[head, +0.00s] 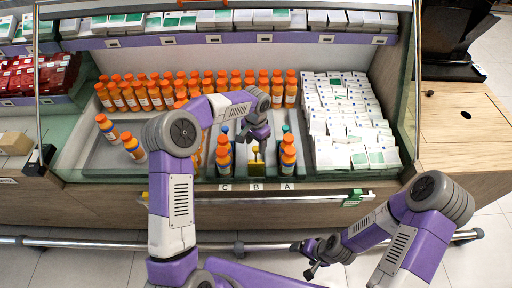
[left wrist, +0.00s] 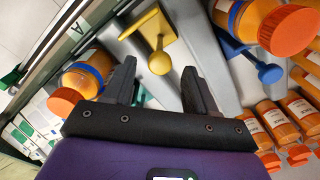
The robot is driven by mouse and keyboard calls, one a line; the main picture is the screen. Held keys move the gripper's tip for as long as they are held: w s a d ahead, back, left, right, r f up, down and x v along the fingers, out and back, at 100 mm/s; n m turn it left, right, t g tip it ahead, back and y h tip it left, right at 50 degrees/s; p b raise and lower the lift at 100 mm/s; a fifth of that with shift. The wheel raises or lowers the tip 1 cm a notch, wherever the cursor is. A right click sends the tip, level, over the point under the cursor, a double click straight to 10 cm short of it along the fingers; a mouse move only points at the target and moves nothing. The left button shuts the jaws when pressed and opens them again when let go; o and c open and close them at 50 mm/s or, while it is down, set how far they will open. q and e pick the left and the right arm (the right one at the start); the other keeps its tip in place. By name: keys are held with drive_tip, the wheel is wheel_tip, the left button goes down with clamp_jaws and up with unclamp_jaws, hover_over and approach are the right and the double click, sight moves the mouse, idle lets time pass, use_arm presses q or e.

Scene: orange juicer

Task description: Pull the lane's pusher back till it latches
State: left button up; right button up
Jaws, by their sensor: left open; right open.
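The yellow pusher (head: 257,163) sits near the front of lane B, with a round knob (left wrist: 160,62) on a stem from its flat plate (left wrist: 148,27). My left gripper (head: 258,134) is above lane B, open and pointing down. In the left wrist view its two fingers (left wrist: 159,72) stand either side of the knob in the picture; contact cannot be told. A blue pusher (left wrist: 268,72) is in the neighbouring lane, beside orange-capped bottles (left wrist: 285,28). My right gripper (head: 318,256) is open and empty, low in front of the counter.
Orange bottles stand in lane C (head: 223,158) and lane A (head: 288,158). Rows of bottles (head: 190,88) fill the back, and white boxes (head: 345,120) the right. A front rail (head: 310,198) with a green clip (head: 353,198) runs below the lane labels.

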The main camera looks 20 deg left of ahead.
use_arm(q)
wheel_tip(320, 180, down, 2)
drive_tip(key=shift+f, duration=0.1)
clamp_jaws()
idle(0.4)
